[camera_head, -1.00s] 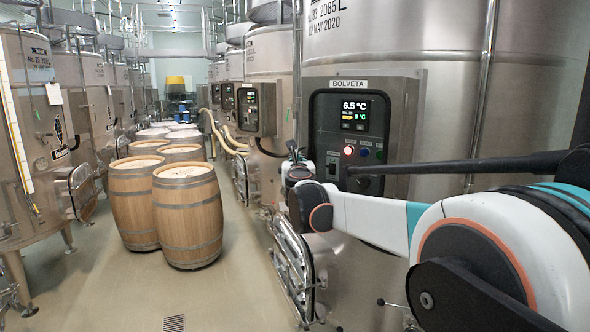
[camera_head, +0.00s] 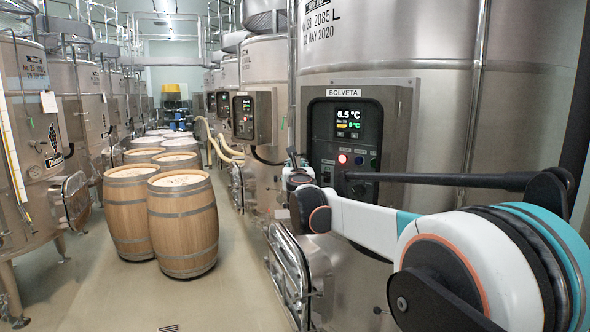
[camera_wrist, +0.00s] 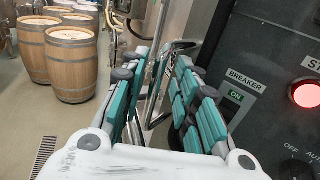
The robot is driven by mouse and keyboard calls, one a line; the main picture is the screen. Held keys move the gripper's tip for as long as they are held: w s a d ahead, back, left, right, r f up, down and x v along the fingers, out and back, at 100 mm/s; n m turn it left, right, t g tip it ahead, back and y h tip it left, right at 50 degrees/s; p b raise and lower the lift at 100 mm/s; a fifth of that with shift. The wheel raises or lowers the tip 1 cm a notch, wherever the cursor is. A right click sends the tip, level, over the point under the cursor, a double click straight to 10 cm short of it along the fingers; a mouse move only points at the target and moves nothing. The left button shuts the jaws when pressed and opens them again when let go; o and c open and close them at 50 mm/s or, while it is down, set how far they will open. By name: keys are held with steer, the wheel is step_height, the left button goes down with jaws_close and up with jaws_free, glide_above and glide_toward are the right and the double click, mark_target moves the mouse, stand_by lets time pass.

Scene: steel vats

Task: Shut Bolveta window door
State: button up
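The Bolveta control panel (camera_head: 344,140) is on the front of the large steel vat at right, under a BOLVETA label (camera_head: 344,93). It shows a lit 6.5 °C display, a red lamp and knobs in a dark recess. I cannot clearly make out its window door. In the wrist view the panel face (camera_wrist: 270,95) is close on the right, with the red lamp and a BREAKER switch. My gripper (camera_wrist: 157,75) is open, teal-padded fingers apart, with nothing held between them. In the head view it shows small and dark (camera_head: 298,168), left of the panel's lower part.
A metal hatch with a bar frame (camera_head: 290,270) juts from the vat's lower front. Wooden barrels (camera_head: 182,225) stand in the aisle. Another vat's panel (camera_head: 243,117) is farther back. The floor (camera_head: 110,300) in front of the barrels is clear.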

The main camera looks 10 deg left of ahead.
steer(key=shift+s+a, duration=0.1)
steer(key=shift+a, duration=0.05)
steer(key=v, duration=1.2)
